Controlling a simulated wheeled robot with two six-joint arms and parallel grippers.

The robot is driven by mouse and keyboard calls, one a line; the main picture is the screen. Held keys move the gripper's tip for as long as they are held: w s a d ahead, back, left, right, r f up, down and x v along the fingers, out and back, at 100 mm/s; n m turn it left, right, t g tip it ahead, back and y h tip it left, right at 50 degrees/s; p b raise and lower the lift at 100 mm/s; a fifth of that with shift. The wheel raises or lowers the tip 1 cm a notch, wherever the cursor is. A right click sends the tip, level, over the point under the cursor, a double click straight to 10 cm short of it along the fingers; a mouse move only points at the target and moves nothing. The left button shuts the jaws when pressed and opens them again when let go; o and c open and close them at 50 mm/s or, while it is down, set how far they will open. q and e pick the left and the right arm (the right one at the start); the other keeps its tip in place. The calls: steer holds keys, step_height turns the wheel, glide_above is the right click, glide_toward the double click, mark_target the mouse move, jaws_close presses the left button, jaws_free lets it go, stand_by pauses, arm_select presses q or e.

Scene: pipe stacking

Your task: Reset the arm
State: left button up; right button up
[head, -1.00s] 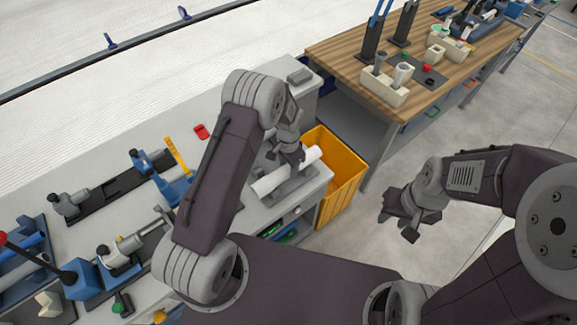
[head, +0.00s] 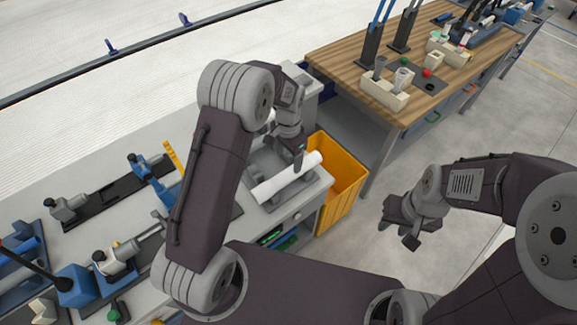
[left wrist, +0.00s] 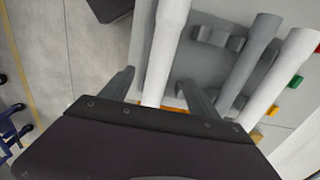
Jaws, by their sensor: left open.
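My left gripper (head: 297,158) hangs over the corner of the grey workbench (head: 318,185), just above a white pipe (head: 275,188) that lies on a grey rack. In the left wrist view its fingers (left wrist: 158,92) are apart, with a white pipe (left wrist: 166,45) passing through the gap in the picture; contact cannot be told. A grey pipe (left wrist: 247,62) and another white pipe (left wrist: 283,72) lie beside it. My right gripper (head: 402,222) hangs over open floor at the right and holds nothing I can see; its jaw opening is unclear.
A yellow bin (head: 340,180) stands against the bench's right end. A wooden table (head: 345,65) at the back right bears holders (head: 385,92) with upright pipes. Blue and grey fixtures (head: 150,175) crowd the bench's left part. Floor between bin and right gripper is clear.

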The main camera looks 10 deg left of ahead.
arm_select(q)
steer(key=shift+r, duration=0.25)
steer(key=shift+w+a+r, duration=0.1)
steer(key=shift+w+r, duration=0.05)
steer(key=s+a+r+n+t, duration=0.1)
steer(key=s+a+r, duration=0.25)
steer(key=r, duration=0.35)
steer(key=s+f+n, duration=0.2)
steer(key=s+n, duration=0.5)
steer(key=s, duration=0.8)
steer(key=shift+a, duration=0.45)
